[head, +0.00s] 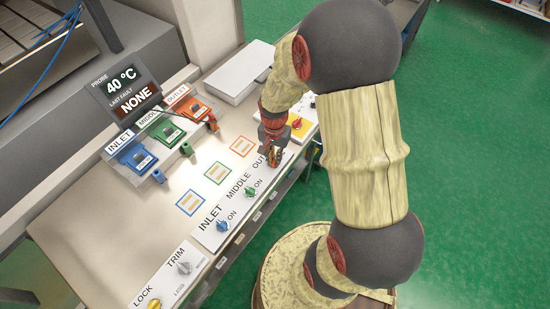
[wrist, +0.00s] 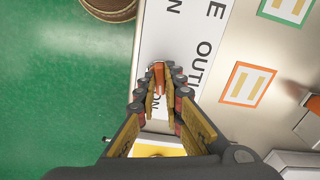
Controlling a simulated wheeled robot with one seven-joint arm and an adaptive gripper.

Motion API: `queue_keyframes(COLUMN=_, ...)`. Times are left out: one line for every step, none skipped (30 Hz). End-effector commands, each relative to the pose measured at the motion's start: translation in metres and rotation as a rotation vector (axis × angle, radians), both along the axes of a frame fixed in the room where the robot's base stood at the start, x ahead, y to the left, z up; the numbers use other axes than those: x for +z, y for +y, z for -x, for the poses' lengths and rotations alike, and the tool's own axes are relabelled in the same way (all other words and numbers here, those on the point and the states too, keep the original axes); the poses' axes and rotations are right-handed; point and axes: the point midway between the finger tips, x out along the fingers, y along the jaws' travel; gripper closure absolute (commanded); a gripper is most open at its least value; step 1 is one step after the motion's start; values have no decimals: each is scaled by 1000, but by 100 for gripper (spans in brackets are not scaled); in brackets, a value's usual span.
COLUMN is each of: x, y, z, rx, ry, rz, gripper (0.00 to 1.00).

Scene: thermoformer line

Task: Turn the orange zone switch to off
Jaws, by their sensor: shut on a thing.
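The orange zone switch (wrist: 159,77) is a small orange knob on the white panel strip lettered OUTLET, at the panel's right end in the head view. In the wrist view it stands between the fingertips of my gripper (wrist: 158,84), which is shut on it. The knob's bar runs roughly up and down in that picture, in line with the fingers. In the head view my gripper (head: 272,152) covers most of the switch. The lettering beside the switch is partly hidden, so I cannot tell which mark it points to.
The green middle switch (head: 250,191) and blue inlet switch (head: 222,226) stand in line along the panel. A yellow plate with a red knob (head: 297,123) is close behind my gripper. A display (head: 126,92) reads 40 °C and NONE. Orange, green and blue connectors stand behind.

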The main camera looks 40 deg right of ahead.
Motion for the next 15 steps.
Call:
queue_keyframes(x=0, y=0, z=0, rx=0, ry=0, rz=0, gripper=100)
queue_keyframes(x=0, y=0, z=0, rx=0, ry=0, rz=0, gripper=100)
queue_keyframes(x=0, y=0, z=0, rx=5, ry=0, rz=0, gripper=100)
queue_keyframes(x=0, y=0, z=0, rx=16, ry=0, rz=0, gripper=100)
queue_keyframes(x=0, y=0, z=0, rx=33, ry=0, rz=0, gripper=100)
queue_keyframes(x=0, y=0, z=0, rx=67, ry=0, rz=0, gripper=100)
queue_keyframes(x=0, y=0, z=0, rx=97, ry=0, rz=0, gripper=100)
queue_keyframes(x=0, y=0, z=0, rx=127, ry=0, rz=0, gripper=100)
queue_keyframes(x=0, y=0, z=0, rx=163, ry=0, rz=0, gripper=100)
queue_keyframes(x=0, y=0, z=0, rx=188, ry=0, rz=0, gripper=100)
queue_keyframes(x=0, y=0, z=0, rx=209, ry=0, rz=0, gripper=100)
queue_keyframes(x=0, y=0, z=0, rx=228, ry=0, rz=0, gripper=100)
queue_keyframes(x=0, y=0, z=0, rx=238, ry=-1, rz=1, gripper=100)
queue_keyframes(x=0, y=0, z=0, rx=243, ry=-1, rz=1, gripper=100)
queue_keyframes(x=0, y=0, z=0, rx=245, ry=-1, rz=1, gripper=100)
